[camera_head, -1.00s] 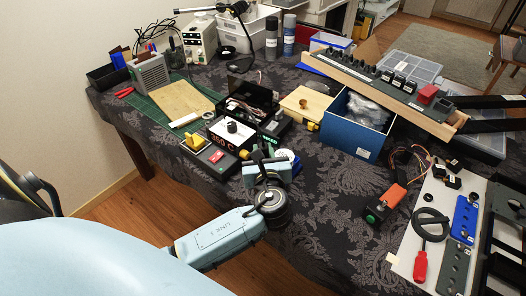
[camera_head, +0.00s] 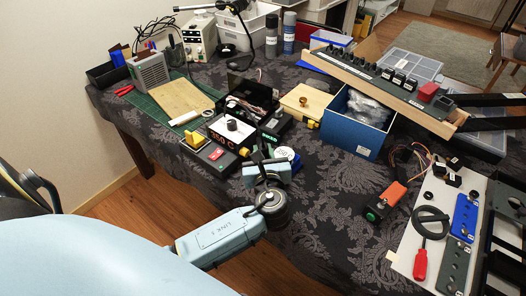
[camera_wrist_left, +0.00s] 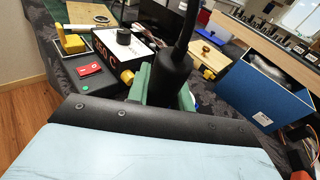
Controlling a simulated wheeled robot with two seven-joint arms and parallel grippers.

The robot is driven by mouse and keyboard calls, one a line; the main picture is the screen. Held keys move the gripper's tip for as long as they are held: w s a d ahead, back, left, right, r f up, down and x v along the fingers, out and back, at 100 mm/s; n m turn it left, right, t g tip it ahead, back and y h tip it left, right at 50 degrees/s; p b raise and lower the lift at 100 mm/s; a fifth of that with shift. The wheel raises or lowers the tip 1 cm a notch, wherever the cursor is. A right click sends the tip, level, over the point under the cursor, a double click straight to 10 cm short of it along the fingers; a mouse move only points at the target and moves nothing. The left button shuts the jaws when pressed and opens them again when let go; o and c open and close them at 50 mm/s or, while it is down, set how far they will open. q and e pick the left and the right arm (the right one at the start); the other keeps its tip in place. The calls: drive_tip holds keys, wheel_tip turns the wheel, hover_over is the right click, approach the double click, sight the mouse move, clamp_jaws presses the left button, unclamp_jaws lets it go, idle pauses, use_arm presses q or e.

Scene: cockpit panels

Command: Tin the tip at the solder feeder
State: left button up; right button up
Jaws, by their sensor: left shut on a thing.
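My left gripper (camera_head: 266,168) is shut on a black handle (camera_wrist_left: 172,75), which looks like the soldering iron, with a cord running up from it. Green fingers flank the handle in the left wrist view. The iron's tip is hidden. Just beyond and left is a box with a red "350 C" display (camera_head: 218,140) and a black knob. In front of it is a dark box with a yellow block (camera_head: 195,138), a red switch (camera_head: 217,154) and a green light. I cannot tell which part is the solder feeder. A white round item (camera_head: 287,154) lies right beside the gripper.
A blue open bin (camera_head: 355,130) with clear bags and a wooden box (camera_head: 305,101) stand to the right. A long sloped panel (camera_head: 390,80) is behind them. An orange box (camera_head: 385,199) and a red screwdriver (camera_head: 420,264) lie front right.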

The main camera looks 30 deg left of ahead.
use_arm(q)
drive_tip(key=shift+p, duration=0.35)
idle(0.7)
wheel_tip(320, 180, up, 7)
drive_tip(key=p, duration=0.8)
drive_tip(key=shift+r+p, duration=0.1)
drive_tip(key=shift+p, duration=0.2)
